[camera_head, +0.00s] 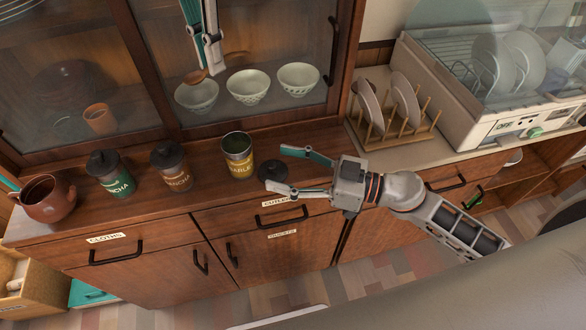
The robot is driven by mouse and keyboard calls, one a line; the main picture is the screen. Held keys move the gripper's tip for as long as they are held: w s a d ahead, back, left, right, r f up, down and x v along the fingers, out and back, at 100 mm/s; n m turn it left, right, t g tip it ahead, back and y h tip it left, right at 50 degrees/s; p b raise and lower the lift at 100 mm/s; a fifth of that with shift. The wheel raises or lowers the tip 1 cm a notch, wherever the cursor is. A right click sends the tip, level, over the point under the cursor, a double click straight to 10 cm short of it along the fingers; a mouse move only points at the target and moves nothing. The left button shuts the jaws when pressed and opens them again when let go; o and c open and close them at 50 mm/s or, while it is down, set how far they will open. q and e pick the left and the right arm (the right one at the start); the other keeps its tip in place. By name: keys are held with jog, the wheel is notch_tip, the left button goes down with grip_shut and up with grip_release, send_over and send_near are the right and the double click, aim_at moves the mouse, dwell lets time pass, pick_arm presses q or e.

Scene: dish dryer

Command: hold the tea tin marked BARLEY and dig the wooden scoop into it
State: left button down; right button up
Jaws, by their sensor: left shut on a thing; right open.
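The tea tin marked BARLEY (238,168), yellow below and dark above, stands upright and open on the wooden counter. Its label is partly legible. My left gripper (208,62) comes in from the top, shut on the wooden scoop (196,77), and holds it above and left of the tin's mouth, apart from it. My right gripper (278,169) is open just right of the tin, its fingers spread toward it and not around it.
Two lidded tins, one green (113,180) and one brown (172,172), stand left of the open tin, with a brown pot (47,199) beyond. Glass-fronted cupboard doors with bowls (248,87) behind them rise at the back. A wooden plate rack (392,132) and dish dryer (500,125) stand right.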

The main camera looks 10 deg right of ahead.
aim_at(253, 161)
jog(key=x, duration=1)
jog(key=c, duration=1.3)
pick_arm(q)
notch_tip(253, 161, down, 8)
jog(key=d+m+h, duration=0.1)
jog(key=m+h, duration=0.5)
jog(key=h, duration=0.1)
jog(key=shift+w+d+f+h, duration=0.2)
jog(key=shift+d+h, duration=0.2)
